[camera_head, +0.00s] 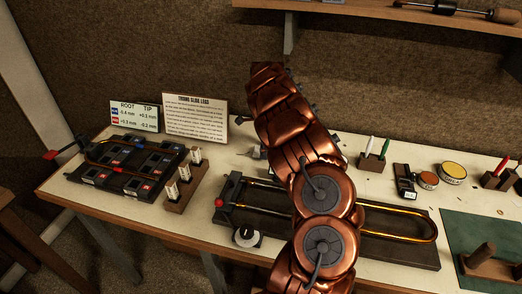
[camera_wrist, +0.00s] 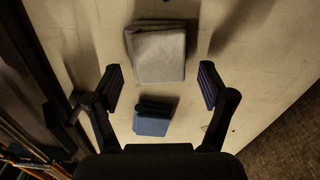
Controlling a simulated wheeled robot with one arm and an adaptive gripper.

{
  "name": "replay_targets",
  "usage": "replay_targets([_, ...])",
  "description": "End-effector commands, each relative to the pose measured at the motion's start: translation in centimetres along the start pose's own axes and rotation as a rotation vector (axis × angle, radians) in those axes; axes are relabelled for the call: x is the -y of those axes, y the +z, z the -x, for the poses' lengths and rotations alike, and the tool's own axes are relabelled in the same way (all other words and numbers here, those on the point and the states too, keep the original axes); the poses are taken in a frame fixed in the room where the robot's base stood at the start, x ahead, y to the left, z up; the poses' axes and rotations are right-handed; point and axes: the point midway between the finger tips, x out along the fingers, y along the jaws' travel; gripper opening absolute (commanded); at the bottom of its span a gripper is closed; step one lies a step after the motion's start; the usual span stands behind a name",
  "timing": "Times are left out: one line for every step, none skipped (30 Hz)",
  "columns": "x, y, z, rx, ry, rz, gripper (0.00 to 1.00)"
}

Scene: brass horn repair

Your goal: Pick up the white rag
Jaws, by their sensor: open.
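The white rag (camera_wrist: 157,55) shows in the wrist view as a pale grey-white folded cloth lying flat on the bench top, with a dark edge along its far side. My gripper (camera_wrist: 161,87) is open, with one dark finger on each side of the picture. The rag appears beyond the fingertips, roughly centred between them, with nothing held. In the head view my copper arm covers the middle of the bench, and the rag and my gripper are hidden behind it.
A folded blue cloth (camera_wrist: 151,126) with a darker piece on it lies close to the rag. The dark slide board (camera_head: 405,248) runs along the bench front. Two signs (camera_head: 195,118), a wooden rack (camera_head: 184,186) and a gauge tray (camera_head: 125,168) stand left; tins (camera_head: 453,172) stand right.

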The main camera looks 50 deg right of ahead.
Motion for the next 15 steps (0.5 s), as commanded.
replay_targets([0.00,-0.04,-0.17,0.001,0.000,-0.001,0.81])
replay_targets([0.01,-0.04,-0.28,0.001,0.000,-0.001,0.81])
replay_targets([0.03,-0.04,-0.38,0.002,-0.001,-0.002,0.81])
replay_targets([0.03,-0.03,-0.44,0.002,-0.001,-0.002,0.81])
replay_targets([0.04,-0.03,-0.47,0.002,-0.001,-0.002,0.81])
replay_targets([0.04,-0.02,-0.49,0.002,-0.001,-0.001,0.81])
replay_targets([0.04,-0.01,-0.50,0.002,-0.001,-0.001,0.81])
replay_targets([0.04,-0.02,-0.50,0.002,-0.001,-0.001,0.81])
replay_targets([0.04,-0.02,-0.50,0.002,-0.001,-0.001,0.81])
replay_targets([0.03,-0.01,-0.49,0.002,-0.001,-0.001,0.81])
replay_targets([0.04,-0.01,-0.49,0.002,-0.001,-0.001,0.79])
replay_targets([0.03,-0.01,-0.49,0.002,-0.001,-0.001,0.75])
replay_targets([0.03,-0.01,-0.49,0.002,-0.001,-0.001,0.72])
replay_targets([0.03,-0.01,-0.49,0.002,-0.001,-0.001,0.69])
replay_targets([0.03,-0.01,-0.49,0.001,-0.001,-0.001,0.65])
